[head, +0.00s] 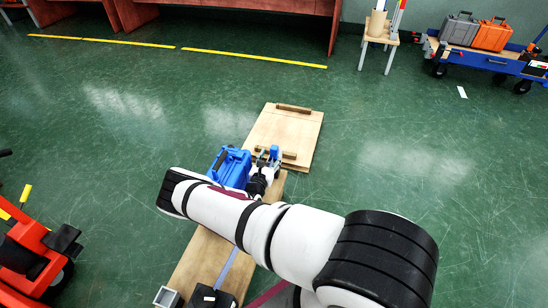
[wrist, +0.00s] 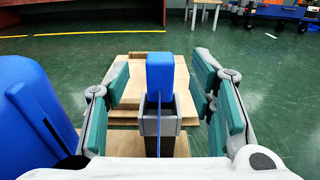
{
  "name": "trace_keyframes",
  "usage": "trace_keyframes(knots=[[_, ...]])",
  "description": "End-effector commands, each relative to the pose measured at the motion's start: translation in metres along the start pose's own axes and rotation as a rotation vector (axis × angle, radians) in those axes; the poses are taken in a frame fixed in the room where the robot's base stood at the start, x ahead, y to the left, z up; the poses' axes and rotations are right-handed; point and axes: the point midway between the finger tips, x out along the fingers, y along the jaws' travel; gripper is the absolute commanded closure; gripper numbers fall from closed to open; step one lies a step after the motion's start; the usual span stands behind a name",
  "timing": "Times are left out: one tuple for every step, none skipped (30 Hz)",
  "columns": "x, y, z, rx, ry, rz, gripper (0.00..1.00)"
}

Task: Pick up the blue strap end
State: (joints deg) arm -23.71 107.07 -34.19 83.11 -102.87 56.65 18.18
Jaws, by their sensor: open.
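The blue strap end (wrist: 160,72) is an upright blue block in the middle of the wrist view, in a dark grey holder (wrist: 150,122). A thin blue strap runs down the front of the holder. My gripper (wrist: 162,78) is open, with a green-padded finger on each side of the blue block and a visible gap to both. In the head view the blue end (head: 274,152) shows small beside my gripper (head: 266,165). My arm hides part of the bench there.
A blue case (head: 231,166) stands close to the left of my gripper. It also fills the left edge of the wrist view (wrist: 35,110). A wooden board (head: 302,130) with raised strips lies beyond. A red machine (head: 28,255) is far left.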

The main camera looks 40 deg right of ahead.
Motion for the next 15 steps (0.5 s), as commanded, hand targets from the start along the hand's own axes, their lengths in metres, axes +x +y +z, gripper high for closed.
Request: trace_keyframes(knots=[[0.002,0.000,0.000,0.000,0.000,-0.001,0.50],[0.004,0.000,0.000,0.001,-0.001,-0.001,0.50],[0.006,0.000,-0.001,0.001,-0.001,-0.002,0.50],[0.009,-0.001,-0.001,0.001,-0.001,-0.002,0.50],[0.012,-0.001,-0.001,0.001,-0.001,-0.003,0.50],[0.017,-0.001,-0.002,0.000,-0.001,-0.002,0.50],[0.021,0.000,-0.002,0.000,-0.001,-0.002,0.50],[0.025,-0.001,-0.002,0.000,-0.001,-0.003,0.50],[0.030,-0.001,-0.003,0.001,-0.001,-0.004,0.50],[0.035,0.000,-0.003,0.001,-0.002,-0.003,0.50],[0.040,0.000,-0.002,0.001,-0.002,-0.003,0.50],[0.045,0.000,-0.002,0.001,-0.001,-0.003,0.50],[0.048,0.000,-0.002,0.001,-0.001,-0.003,0.50],[0.050,0.000,-0.001,0.001,-0.001,-0.003,0.50],[0.052,0.000,-0.001,0.001,0.000,-0.002,0.50]])
